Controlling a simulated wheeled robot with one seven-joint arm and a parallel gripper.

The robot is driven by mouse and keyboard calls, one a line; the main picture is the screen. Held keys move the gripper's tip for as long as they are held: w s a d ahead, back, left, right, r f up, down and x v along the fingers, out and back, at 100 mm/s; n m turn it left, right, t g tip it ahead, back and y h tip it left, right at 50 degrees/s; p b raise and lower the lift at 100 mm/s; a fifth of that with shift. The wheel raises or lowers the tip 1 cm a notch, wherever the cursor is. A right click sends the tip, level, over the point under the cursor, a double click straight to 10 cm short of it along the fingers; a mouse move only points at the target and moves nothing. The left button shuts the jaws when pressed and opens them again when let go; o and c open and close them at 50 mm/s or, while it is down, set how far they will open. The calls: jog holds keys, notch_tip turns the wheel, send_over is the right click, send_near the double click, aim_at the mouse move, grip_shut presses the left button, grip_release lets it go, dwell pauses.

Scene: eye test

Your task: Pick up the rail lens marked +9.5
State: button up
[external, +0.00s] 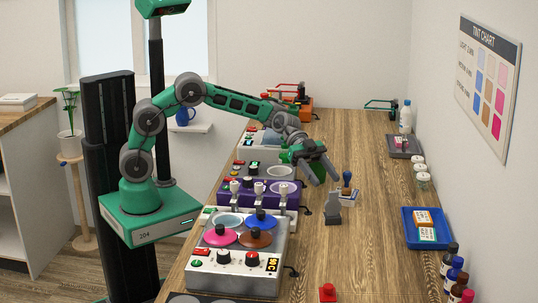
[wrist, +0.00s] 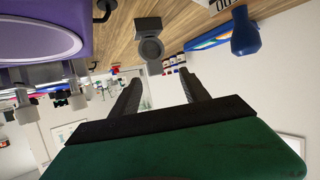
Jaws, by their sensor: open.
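My gripper (external: 325,179) is open over the table, right of the purple device, with nothing between its fingers. In the wrist view its two dark fingers (wrist: 160,77) stand apart. A small grey stand-like piece (external: 333,209) is on the table, in front of and below the fingers in the external view. In the wrist view a grey block with a round ring (wrist: 148,42) appears beyond the fingertips and looks like the same piece. I cannot read +9.5 on anything, so I cannot tell whether this is the rail lens.
The purple device (external: 232,196) and a metal box with coloured discs (external: 205,273) line the table's left side. A blue tray (external: 409,238) with boxes and several bottles are at right. The table's middle front is mostly clear.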

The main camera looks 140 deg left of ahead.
aim_at(333, 191)
jog(key=x, duration=0.2)
jog(key=p+x, duration=0.1)
jog(key=x, duration=0.1)
jog(key=d+x, duration=0.1)
jog(key=x, duration=0.1)
jog(key=shift+w+r, duration=0.1)
jog(key=shift+w, duration=0.65)
jog(key=shift+c, duration=0.5)
jog(key=c, duration=1.1)
jog(key=shift+s+d, duration=0.1)
grip_shut()
jog(key=shift+f, duration=0.3)
